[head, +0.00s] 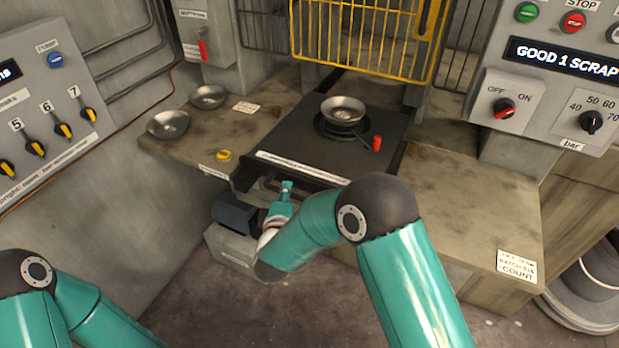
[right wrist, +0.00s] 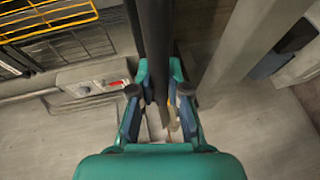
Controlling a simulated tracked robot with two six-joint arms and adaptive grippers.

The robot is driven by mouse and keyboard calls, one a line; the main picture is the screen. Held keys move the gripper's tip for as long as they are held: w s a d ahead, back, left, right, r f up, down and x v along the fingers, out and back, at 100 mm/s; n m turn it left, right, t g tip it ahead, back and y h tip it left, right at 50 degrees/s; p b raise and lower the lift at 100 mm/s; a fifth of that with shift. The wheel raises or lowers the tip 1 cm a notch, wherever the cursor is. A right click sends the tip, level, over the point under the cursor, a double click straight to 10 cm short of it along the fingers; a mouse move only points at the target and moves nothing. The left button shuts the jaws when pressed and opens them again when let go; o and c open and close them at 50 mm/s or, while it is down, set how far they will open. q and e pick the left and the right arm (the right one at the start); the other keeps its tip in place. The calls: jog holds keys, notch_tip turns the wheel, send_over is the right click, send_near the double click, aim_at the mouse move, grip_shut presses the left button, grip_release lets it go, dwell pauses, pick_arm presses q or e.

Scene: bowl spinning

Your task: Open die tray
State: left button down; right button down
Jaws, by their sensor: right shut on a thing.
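The die tray (head: 290,133) is a dark flat plate between two benches, with a pale label strip along its front edge. A metal bowl (head: 343,106) sits on a round dark die on it, and a small red-ended handle (head: 377,143) sticks out beside the die. A dark bar handle (head: 267,184) shows under the tray's front edge. My right gripper (head: 287,186) is at this handle, partly hidden by my arm. In the right wrist view its fingers (right wrist: 160,98) are shut on a dark bar (right wrist: 154,40). My left gripper is out of view.
A yellow wire guard (head: 365,45) is raised behind the tray. Two metal bowls (head: 168,124) and a yellow button (head: 224,155) are on the left bench. Control panels stand at left and right. The right bench (head: 470,195) is mostly clear. A grey box (head: 230,250) is below.

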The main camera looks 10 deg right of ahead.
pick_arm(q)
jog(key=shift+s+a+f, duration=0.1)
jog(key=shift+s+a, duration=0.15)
pick_arm(e)
jog(key=s+a, duration=0.6)
jog(key=s, duration=0.1)
jog(key=shift+s+f, duration=0.15)
jog(key=shift+s, duration=0.2)
jog(key=shift+a, duration=0.1)
jog(key=c, duration=1.1)
grip_release()
jog(key=shift+w, duration=0.15)
jog(key=shift+c, duration=0.2)
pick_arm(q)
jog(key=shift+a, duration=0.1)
pick_arm(e)
jog(key=shift+r, duration=0.2)
